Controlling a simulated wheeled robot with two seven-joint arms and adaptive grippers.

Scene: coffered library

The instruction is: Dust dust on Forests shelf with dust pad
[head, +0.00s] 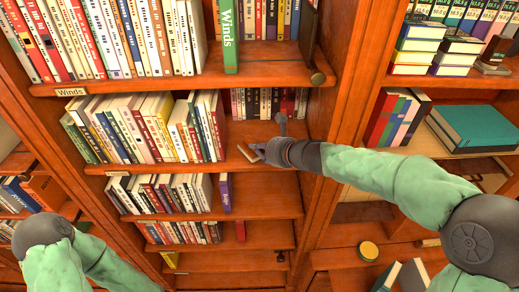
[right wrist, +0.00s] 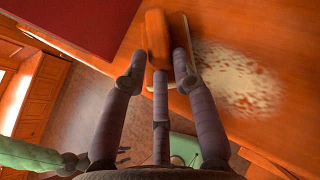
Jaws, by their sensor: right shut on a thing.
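My right gripper (head: 258,151) reaches in from the right over the bare right part of a wooden shelf (head: 243,132), at the front edge. In the right wrist view its fingers (right wrist: 158,76) are shut on the dust pad (right wrist: 157,38), which has an orange-brown handle and a pale flat base. A speckled pale patch of dust (right wrist: 238,80) lies on the shelf board right beside the pad. Whether the pad touches the board is unclear. The dust does not show clearly in the head view. This shelf's label (head: 117,172) is too small to read. My left gripper is out of view.
Several leaning books (head: 150,128) fill the shelf's left part, and dark books (head: 268,102) stand at its back. The shelf above is labelled Winds (head: 70,91) and holds a green Winds book (head: 229,38). A wooden upright (head: 340,100) borders the shelf on the right.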

